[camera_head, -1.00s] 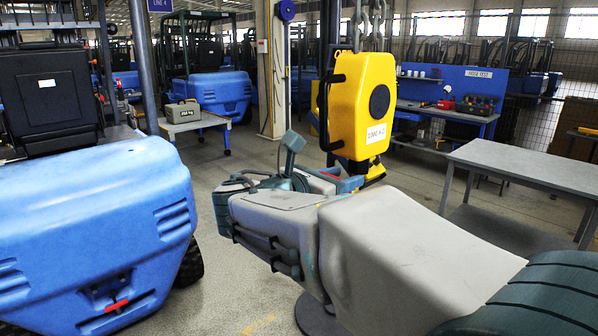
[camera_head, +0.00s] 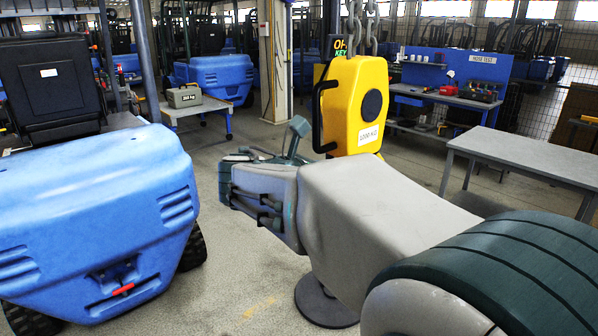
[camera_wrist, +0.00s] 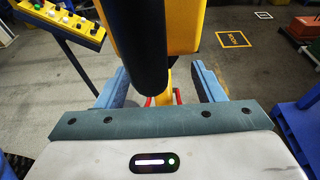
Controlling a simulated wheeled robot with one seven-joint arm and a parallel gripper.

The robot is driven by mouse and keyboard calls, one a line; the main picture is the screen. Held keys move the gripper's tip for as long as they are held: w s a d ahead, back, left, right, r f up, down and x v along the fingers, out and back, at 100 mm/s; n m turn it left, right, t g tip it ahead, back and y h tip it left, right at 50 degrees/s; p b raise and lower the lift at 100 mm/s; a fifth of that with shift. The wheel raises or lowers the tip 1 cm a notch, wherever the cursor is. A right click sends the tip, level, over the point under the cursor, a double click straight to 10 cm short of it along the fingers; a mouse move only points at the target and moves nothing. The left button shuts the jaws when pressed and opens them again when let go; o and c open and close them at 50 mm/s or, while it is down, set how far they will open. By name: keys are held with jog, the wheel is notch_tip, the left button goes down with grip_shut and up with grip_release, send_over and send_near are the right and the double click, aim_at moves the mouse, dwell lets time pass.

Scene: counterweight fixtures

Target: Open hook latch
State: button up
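The yellow hoist block (camera_head: 349,90) with a 1000 KG label hangs on chains in the head view. A black handle (camera_head: 318,108) is on its left side. In the wrist view, the black handle (camera_wrist: 138,50) fills the upper middle in front of the yellow block (camera_wrist: 178,25). Below it a narrow yellow part of the hook (camera_wrist: 167,85) shows, with small red parts beside it; I cannot tell which is the latch. My gripper (camera_wrist: 160,88) is open, its two blue-grey fingers apart on either side of the hook.
A blue forklift body (camera_head: 95,215) stands at the left. A grey table (camera_head: 530,158) is at the right, and a blue hose-test bench (camera_head: 445,98) is behind. A yellow control panel (camera_wrist: 68,22) on a post is at the upper left of the wrist view.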

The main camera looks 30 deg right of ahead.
jog(key=b+v, duration=0.2)
jog(key=v, duration=1.2)
jog(key=shift+d, duration=0.1)
